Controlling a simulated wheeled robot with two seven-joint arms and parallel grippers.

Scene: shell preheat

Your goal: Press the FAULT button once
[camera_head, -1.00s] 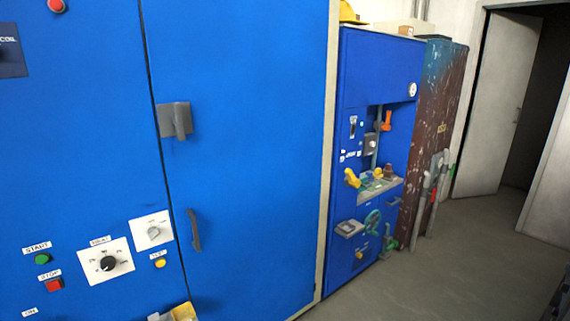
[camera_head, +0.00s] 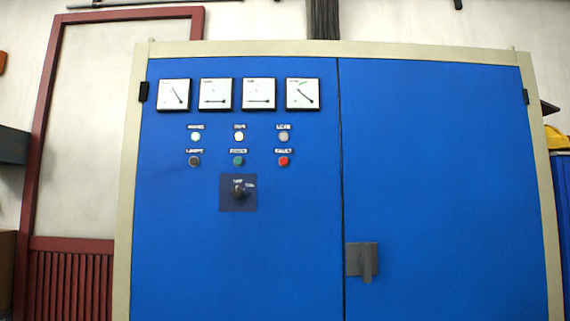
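A blue control cabinet (camera_head: 290,235) with a cream frame fills the middle of the head view. On its left door a row of small round buttons sits under the meters and lamps. The red button (camera_head: 284,161) is the rightmost of that row, under a small white label that seems to read FAULT. A green button (camera_head: 239,161) is in the middle and a dark button (camera_head: 194,161) is at the left. Neither of my grippers is in view, so their state and distance to the button are hidden.
Several square meters (camera_head: 258,94) run along the door's top. Lamps (camera_head: 239,137) sit above the buttons. A dark rotary switch (camera_head: 238,193) is below them. A grey handle (camera_head: 362,260) juts from the right door. A dark red door frame (camera_head: 45,130) stands at the left.

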